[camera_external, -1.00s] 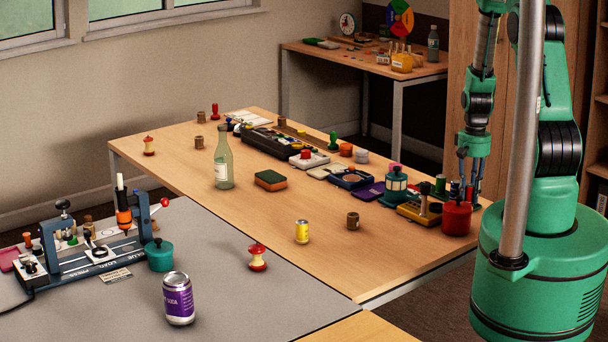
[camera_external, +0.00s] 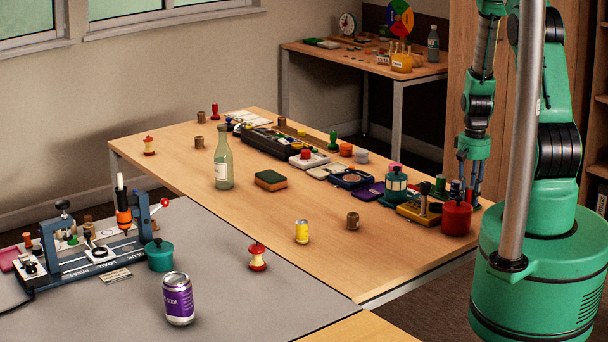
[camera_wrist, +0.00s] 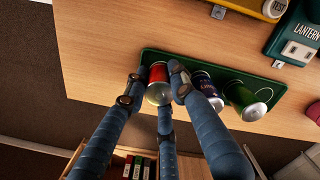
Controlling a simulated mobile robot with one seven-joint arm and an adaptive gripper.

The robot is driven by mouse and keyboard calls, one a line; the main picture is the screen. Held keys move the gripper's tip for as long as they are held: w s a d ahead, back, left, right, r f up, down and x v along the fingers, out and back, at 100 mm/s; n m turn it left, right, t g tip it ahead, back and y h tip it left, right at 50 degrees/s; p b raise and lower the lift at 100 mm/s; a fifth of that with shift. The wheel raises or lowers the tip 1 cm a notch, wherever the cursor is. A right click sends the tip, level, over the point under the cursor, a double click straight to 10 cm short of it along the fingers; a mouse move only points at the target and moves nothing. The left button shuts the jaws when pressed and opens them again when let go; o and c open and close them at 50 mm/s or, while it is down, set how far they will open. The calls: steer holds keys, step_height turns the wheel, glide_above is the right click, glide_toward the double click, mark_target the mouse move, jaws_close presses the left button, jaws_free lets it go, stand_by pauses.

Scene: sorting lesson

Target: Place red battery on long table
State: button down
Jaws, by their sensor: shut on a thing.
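The red battery (camera_wrist: 158,73) has a silver end and stands at the left end of a dark green holder in the wrist view. My gripper (camera_wrist: 160,84) is shut around it, with blue fingers on both sides and a third in front. In the external view my gripper (camera_external: 468,186) is low at the right end of the long table (camera_external: 285,268), behind a red pot; the red battery is hard to make out there. A dark blue battery (camera_wrist: 207,88) and a green battery (camera_wrist: 243,98) stand beside it in the holder (camera_wrist: 228,72).
The red pot (camera_external: 456,217) and a yellow tester (camera_external: 420,209) stand close to my gripper. A green lantern box (camera_wrist: 296,42) is nearby. Bare wood lies around the yellow can (camera_external: 302,231) and to the left of the holder in the wrist view.

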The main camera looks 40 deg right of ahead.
steer(key=shift+f, duration=0.1)
steer(key=c, duration=1.4)
jaws_free()
steer(key=shift+o, duration=0.2)
steer(key=shift+r, duration=0.2)
steer(key=shift+w+d+r, duration=0.1)
steer(key=shift+r, duration=2.8)
steer(key=shift+w+d+r, duration=0.1)
steer(key=shift+r, duration=2.8)
